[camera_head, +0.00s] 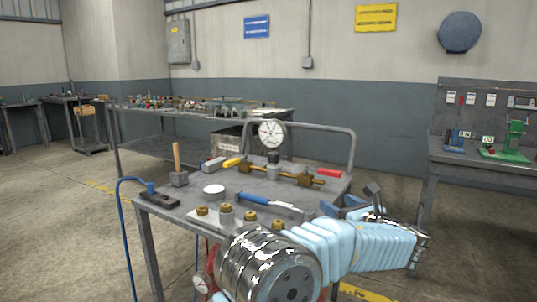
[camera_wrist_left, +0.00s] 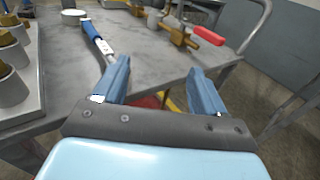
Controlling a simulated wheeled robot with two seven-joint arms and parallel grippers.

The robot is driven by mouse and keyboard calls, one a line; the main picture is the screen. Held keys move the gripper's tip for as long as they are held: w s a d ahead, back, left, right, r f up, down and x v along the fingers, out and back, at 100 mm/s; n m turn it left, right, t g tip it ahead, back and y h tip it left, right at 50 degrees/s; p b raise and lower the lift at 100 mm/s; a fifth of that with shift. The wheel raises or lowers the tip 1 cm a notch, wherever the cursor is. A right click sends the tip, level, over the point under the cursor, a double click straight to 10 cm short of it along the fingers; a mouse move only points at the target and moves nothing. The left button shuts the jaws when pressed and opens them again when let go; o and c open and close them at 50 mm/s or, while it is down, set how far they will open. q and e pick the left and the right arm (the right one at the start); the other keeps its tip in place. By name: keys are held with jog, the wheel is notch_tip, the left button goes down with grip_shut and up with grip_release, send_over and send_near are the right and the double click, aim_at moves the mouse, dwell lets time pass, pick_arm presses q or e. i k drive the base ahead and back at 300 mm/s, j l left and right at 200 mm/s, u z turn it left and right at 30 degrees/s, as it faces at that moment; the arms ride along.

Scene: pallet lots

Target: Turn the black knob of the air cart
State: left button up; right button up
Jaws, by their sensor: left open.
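The cart (camera_head: 300,187) is a grey metal table with a tube handle. On it a brass manifold (camera_head: 297,177) carries a round white gauge (camera_head: 271,133), and a small dark knob (camera_head: 273,157) shows just below the gauge. A red lever (camera_head: 329,173) is at the manifold's right end. The manifold also shows in the left wrist view (camera_wrist_left: 178,36), where I cannot clearly make out the knob. My left gripper (camera_head: 340,206) is open and empty near the cart's right front edge, apart from the manifold. Its blue fingers (camera_wrist_left: 158,68) are spread. My right gripper is out of view.
A blue-handled tool (camera_head: 262,201) lies in front of the manifold. A plate with several brass-topped fittings (camera_head: 227,212), a white round tin (camera_head: 214,191) and a mallet (camera_head: 178,172) are to the left. A bench with a green press (camera_head: 512,140) stands at right.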

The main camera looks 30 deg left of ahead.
aim_at(274, 157)
jog(key=i+j, duration=0.15)
jog(key=j, duration=0.2)
jog(key=i+j, duration=0.15)
jog(key=j, duration=0.25)
jog(key=i+j, duration=0.15)
jog(key=j, duration=0.2)
